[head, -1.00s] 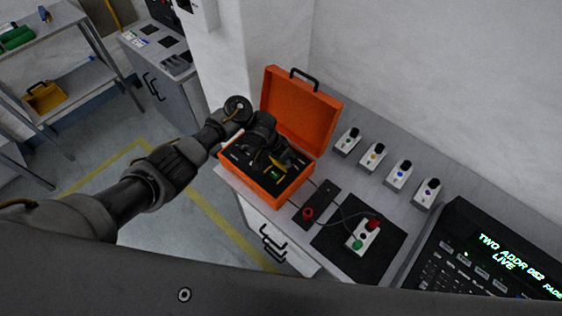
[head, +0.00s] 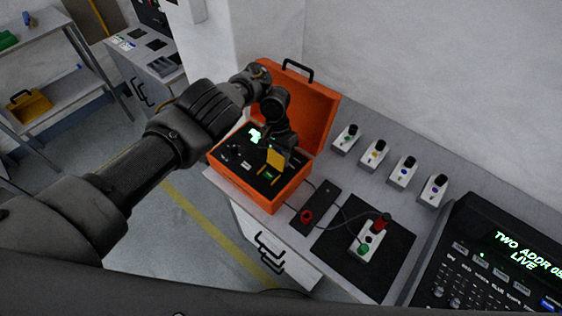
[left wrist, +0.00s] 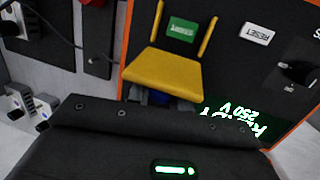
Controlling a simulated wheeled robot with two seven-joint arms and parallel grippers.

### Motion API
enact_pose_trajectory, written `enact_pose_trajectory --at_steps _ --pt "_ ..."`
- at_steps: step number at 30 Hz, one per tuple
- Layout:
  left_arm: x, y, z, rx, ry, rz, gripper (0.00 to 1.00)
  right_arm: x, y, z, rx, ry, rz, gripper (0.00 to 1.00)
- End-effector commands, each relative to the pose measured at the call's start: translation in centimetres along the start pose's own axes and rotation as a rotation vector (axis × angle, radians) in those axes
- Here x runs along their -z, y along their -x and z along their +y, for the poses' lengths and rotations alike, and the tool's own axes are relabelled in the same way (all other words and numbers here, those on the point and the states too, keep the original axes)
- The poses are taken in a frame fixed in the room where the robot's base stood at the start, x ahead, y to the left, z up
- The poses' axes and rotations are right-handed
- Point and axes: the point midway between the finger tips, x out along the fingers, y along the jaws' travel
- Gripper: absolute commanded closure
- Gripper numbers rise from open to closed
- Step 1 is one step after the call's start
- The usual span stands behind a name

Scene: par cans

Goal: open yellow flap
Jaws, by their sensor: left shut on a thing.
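The orange case (head: 258,198) stands on the bench with its lid up and a black panel inside. On the panel, the yellow flap (head: 276,161) stands raised, and it also shows large in the left wrist view (left wrist: 165,72). The green button (left wrist: 182,30) lies uncovered between the flap's two yellow side strips. My left gripper (head: 284,147) is over the panel at the flap, shut on its free edge; the fingertips are mostly hidden behind the flap in the left wrist view. My right gripper is not in view.
A white RESET button (left wrist: 257,33) and a black knob (left wrist: 298,72) are on the panel. Right of the case lie a black strip with a red button (head: 306,216), a control box (head: 367,240) on a black mat, several small switch boxes and a console (head: 490,262).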

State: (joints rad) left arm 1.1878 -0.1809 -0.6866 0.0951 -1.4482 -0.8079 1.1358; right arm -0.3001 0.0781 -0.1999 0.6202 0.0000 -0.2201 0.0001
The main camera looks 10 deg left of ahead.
Motion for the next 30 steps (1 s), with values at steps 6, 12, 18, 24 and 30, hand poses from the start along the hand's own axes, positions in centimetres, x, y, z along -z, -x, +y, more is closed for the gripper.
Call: enact_pose_trajectory --at_steps 6,12,18,24,30 --pt "-0.22 -0.11 0.00 -0.001 0.002 -0.012 1.00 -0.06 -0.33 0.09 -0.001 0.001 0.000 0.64" --pt "-0.28 -0.11 0.00 -0.002 0.001 -0.013 1.00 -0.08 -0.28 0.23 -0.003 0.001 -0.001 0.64" --pt "-0.26 -0.10 0.01 -0.002 0.001 -0.012 0.61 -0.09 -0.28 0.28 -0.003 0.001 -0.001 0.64" --pt "-0.17 -0.05 0.07 -0.001 -0.001 -0.011 0.57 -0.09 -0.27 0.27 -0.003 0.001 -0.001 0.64" --pt "-0.12 0.71 0.11 0.000 -0.001 -0.010 0.57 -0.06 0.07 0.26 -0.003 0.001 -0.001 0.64"
